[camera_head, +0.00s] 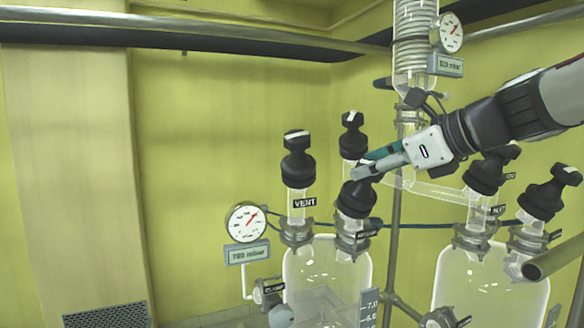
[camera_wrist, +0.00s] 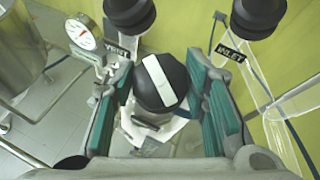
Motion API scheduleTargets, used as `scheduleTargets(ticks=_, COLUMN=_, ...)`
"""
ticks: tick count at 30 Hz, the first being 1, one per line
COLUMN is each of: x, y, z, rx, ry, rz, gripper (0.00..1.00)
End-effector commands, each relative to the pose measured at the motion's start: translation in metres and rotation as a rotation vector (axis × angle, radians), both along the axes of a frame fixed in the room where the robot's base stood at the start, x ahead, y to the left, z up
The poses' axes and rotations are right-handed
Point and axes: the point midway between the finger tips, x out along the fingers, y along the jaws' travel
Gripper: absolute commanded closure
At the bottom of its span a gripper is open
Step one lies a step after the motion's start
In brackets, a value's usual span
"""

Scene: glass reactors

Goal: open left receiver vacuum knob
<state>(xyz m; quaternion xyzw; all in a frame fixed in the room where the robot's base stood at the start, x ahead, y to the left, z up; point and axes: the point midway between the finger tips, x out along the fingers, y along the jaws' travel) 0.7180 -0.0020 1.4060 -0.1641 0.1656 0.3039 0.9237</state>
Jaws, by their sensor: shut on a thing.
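The left receiver (camera_head: 325,262) is a clear glass vessel with several black-capped valves on top. The vacuum knob (camera_head: 357,200) is the black front-right one, and its small label is too blurred to read surely. My gripper (camera_head: 366,164) comes from the right and is shut on this knob's top. In the wrist view, the round black knob (camera_wrist: 160,82) with a white stripe sits between the teal finger pads. The stripe runs slightly tilted from upright in that picture. The fingers hide part of the knob in the head view.
The VENT knob (camera_head: 298,160) stands left of my gripper, and another black knob (camera_head: 352,135) stands just behind. A gauge (camera_head: 247,222) with a display is at the left. The right receiver (camera_head: 490,280) with its knobs (camera_head: 487,172) stands under my arm. A steel pole (camera_head: 395,240) stands between the vessels.

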Motion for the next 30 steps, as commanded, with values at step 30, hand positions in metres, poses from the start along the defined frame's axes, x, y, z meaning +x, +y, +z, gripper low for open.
scheduleTargets(ticks=30, x=0.0006, y=-0.0016, z=0.0014, rx=-0.459, ry=-0.144, rz=0.838, gripper=0.87)
